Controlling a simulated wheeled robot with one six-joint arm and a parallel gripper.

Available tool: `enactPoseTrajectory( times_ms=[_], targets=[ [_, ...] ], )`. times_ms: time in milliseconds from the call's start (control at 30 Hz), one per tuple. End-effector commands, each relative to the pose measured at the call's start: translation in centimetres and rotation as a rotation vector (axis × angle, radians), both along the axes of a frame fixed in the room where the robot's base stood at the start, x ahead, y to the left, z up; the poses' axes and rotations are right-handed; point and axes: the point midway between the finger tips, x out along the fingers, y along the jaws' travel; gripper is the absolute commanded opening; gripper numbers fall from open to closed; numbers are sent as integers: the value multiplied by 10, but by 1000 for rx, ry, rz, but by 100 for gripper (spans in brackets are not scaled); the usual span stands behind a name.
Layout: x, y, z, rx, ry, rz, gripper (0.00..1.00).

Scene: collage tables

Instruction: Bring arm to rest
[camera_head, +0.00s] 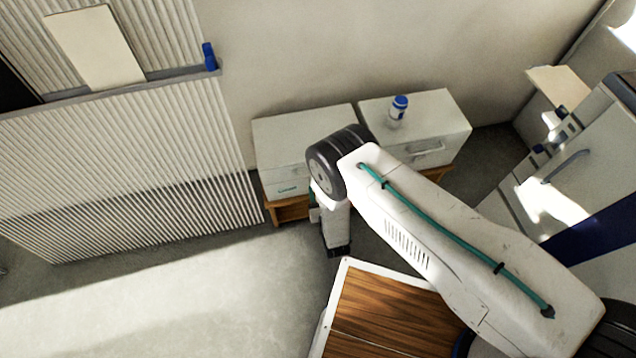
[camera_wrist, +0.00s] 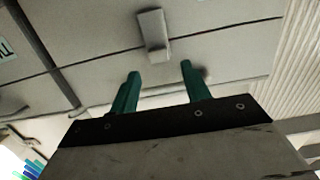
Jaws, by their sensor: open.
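My arm reaches from the lower right across the middle of the head view, its white link bent at a dark joint with the end hanging down. My gripper (camera_wrist: 160,90) shows in the wrist view as two green fingers, spread apart with nothing between them. In the head view its fingers cannot be made out. Beyond the fingers in the wrist view is a pale panelled surface with a small grey block-like fitting (camera_wrist: 153,35); I cannot tell how far away it is.
Two white drawer cabinets (camera_head: 300,135) (camera_head: 440,125) stand against the back wall. A white and blue bottle (camera_head: 398,110) stands on the right one. A wood-topped surface (camera_head: 385,315) lies below my arm. A ribbed panel (camera_head: 130,160) is at left. The floor (camera_head: 190,300) at lower left is clear.

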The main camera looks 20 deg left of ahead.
Motion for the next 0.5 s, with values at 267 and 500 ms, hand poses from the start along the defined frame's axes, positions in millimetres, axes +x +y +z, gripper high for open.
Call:
enactPoseTrajectory(
  times_ms=[267, 500],
  targets=[
    [-20, -12, 4, 1, 0, -1, 47],
    [-21, -13, 4, 1, 0, -1, 47]
  ],
)
